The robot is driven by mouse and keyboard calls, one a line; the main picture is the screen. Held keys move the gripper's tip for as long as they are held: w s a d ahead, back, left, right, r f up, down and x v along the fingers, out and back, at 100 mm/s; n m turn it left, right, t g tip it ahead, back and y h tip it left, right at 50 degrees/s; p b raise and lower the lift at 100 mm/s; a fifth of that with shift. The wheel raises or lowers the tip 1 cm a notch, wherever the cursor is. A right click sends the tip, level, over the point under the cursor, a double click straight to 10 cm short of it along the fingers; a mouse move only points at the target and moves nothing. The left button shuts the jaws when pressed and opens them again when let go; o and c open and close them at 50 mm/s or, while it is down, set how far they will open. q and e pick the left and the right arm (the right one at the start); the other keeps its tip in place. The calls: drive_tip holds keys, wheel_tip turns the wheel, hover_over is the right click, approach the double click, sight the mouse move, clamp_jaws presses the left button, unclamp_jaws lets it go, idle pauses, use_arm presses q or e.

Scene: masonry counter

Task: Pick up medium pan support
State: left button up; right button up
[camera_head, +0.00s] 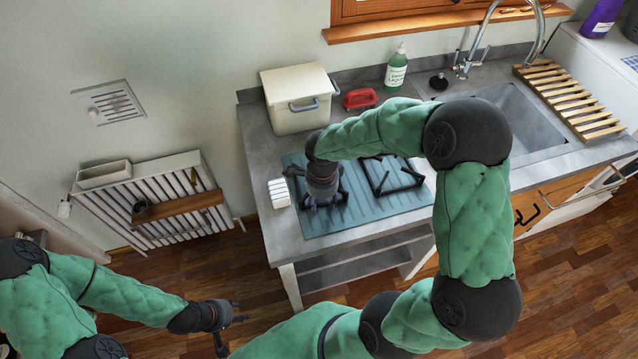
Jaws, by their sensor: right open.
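A blue-green stove top (385,212) is set in the grey counter. Another dark pan support (297,171) shows in part at the left, mostly hidden by my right gripper. I cannot tell from size which is the medium one. My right gripper (324,205) points down over the left pan support, open; whether its fingers touch the support is hidden. My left gripper (230,325) is open and empty, low in front of the counter's left side.
A cream bin (299,97), a red object (361,98) and a green soap bottle (396,70) stand behind the stove. A small white item (279,192) lies left of it. The sink (512,115) and wooden rack (568,98) are right. A wall radiator (165,225) is far left.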

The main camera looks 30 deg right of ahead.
drive_tip(key=shift+f, duration=0.15)
clamp_jaws()
